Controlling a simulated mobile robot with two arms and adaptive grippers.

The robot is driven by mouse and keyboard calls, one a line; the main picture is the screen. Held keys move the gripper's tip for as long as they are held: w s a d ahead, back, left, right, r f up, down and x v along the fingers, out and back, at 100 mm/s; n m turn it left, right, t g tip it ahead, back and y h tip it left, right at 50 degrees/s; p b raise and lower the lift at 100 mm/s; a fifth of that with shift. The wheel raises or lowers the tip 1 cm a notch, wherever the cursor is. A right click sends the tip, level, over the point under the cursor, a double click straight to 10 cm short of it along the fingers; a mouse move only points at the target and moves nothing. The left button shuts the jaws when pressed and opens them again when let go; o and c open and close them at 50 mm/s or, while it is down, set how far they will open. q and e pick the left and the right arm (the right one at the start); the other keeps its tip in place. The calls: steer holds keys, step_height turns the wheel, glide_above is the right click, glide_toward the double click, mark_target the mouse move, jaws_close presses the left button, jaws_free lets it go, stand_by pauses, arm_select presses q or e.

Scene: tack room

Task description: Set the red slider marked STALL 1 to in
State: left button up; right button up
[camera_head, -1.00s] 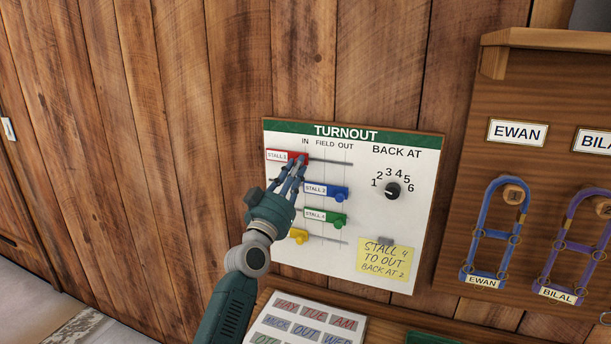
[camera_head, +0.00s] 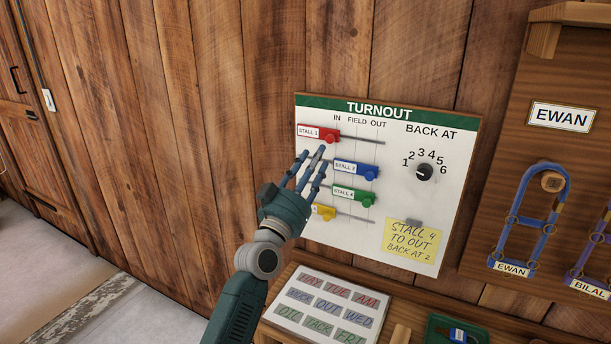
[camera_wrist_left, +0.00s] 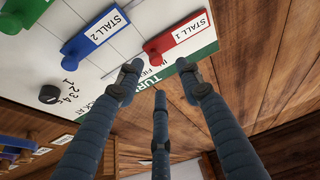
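The red slider (camera_head: 322,133) marked STALL 1 is on the top track of the white TURNOUT board (camera_head: 310,240). Its knob end is at the left end of the track, about under the IN heading. In the left wrist view the red slider (camera_wrist_left: 178,38) shows whole, with its knob. My left gripper (camera_head: 312,168) is open and empty, in front of the board just below the red slider. Its three fingers are spread and look apart from the knob. The fingers also show in the left wrist view (camera_wrist_left: 160,82). My right gripper is in neither view.
A black dial (camera_head: 425,172) and yellow note (camera_head: 412,240) are right. Bare wooden wall lies left.

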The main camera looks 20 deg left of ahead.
arm_select(q)
steer(key=v, duration=0.5)
steer(key=shift+s, duration=0.35)
steer(key=shift+f, duration=0.1)
